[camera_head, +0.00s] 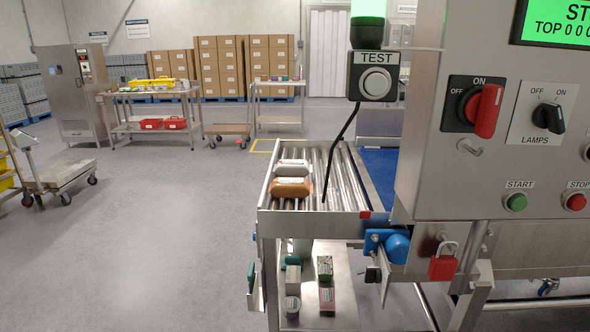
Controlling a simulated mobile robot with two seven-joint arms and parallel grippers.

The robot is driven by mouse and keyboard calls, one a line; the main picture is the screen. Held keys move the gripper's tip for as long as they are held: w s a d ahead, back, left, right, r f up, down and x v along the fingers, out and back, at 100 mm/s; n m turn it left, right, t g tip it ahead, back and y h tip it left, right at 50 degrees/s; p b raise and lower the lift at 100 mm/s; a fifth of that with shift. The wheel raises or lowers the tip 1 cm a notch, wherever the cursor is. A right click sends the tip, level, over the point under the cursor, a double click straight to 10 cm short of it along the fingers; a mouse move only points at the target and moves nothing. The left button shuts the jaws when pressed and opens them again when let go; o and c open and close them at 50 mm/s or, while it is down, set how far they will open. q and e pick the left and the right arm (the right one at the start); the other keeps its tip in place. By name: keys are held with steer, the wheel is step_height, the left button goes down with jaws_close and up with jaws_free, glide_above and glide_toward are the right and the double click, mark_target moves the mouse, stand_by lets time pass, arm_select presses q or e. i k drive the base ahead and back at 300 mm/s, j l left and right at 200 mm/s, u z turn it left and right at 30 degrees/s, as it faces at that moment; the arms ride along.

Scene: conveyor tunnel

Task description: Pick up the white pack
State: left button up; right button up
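A white pack (292,166) with a dark mark on top lies on the roller conveyor (345,189), near its left side rail. A brown-orange pack (290,187) with a pale label lies just in front of it. The two packs are very close together; I cannot tell whether they touch. Neither of my grippers shows in the head view.
A steel control cabinet (440,120) with switches stands close on the right. A TEST button box (373,76) hangs above the conveyor, its black cable crossing the rollers. A lower shelf (345,300) holds several small boxes. The floor at left is open.

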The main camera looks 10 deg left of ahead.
mark_target(285, 168)
steer(key=i+j+u, duration=0.55)
steer(key=u, duration=0.2)
steer(key=i+j+u, duration=0.25)
steer(key=u, duration=0.15)
steer(key=i+j+u, duration=0.2)
steer(key=u, duration=0.15)
steer(key=i+j+z, duration=0.1)
steer(key=i, duration=0.3)
steer(key=i+j, duration=0.2)
steer(key=i, duration=0.2)
steer(key=i+j+z, duration=0.15)
steer(key=i, duration=0.25)
steer(key=i+z, duration=0.25)
steer(key=z, duration=0.15)
steer(key=i+z, duration=0.25)
steer(key=z, duration=0.2)
steer(key=i+j+z, duration=0.1)
steer(key=i+z, duration=0.15)
steer(key=z, duration=0.15)
steer(key=i+j+z, duration=0.15)
steer(key=i+z, duration=0.15)
steer(key=z, duration=0.15)
steer(key=i+j+z, duration=0.25)
steer(key=z, duration=0.25)
steer(key=i+j+z, duration=0.25)
steer(key=j+z, duration=0.2)
steer(key=i+j+z, duration=0.15)
steer(key=j+z, duration=0.2)
steer(key=z, duration=0.15)
